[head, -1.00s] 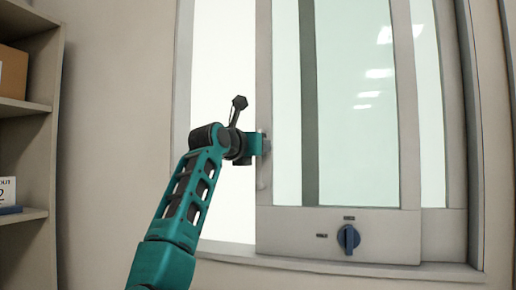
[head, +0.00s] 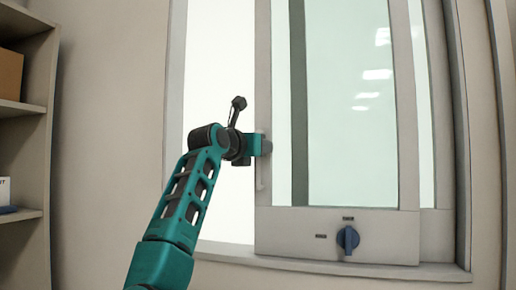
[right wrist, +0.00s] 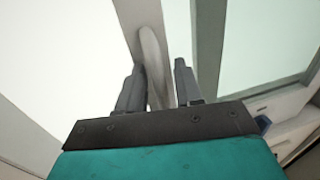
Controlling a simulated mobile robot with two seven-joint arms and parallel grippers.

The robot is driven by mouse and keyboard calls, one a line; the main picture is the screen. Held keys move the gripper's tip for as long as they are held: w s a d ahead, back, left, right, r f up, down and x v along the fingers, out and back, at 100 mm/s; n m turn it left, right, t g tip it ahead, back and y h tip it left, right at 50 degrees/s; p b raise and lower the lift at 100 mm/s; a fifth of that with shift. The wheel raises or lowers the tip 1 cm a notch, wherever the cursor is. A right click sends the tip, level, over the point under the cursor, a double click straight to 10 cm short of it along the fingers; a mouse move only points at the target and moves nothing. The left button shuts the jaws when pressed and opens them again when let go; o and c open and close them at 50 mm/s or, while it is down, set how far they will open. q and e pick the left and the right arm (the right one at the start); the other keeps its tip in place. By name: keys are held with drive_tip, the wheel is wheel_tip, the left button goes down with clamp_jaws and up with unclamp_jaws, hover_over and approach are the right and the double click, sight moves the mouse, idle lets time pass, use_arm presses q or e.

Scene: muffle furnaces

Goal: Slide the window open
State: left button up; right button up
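The sliding window sash (head: 337,235) has a pale grey frame and greenish glass. A bright open gap (head: 220,70) lies to its left. A slim upright handle is on the sash's left stile and shows in the right wrist view (right wrist: 153,65). My right gripper (head: 262,145) is at this stile in the head view. In the right wrist view its two dark fingers (right wrist: 158,85) stand apart, one on each side of the handle. The handle is close to the left finger, with a narrow gap to the right finger. My left gripper is out of view.
A blue knob (head: 348,240) sits on the sash's lower panel. The fixed window frame (head: 463,130) stands at the right. Shelves (head: 25,107) with a brown box (head: 8,75) are at the far left.

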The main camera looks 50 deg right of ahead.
drive_tip(key=s+a+b, duration=0.2)
drive_tip(key=a, duration=1)
drive_tip(key=shift+s+a, duration=0.25)
drive_tip(key=shift+a, duration=0.1)
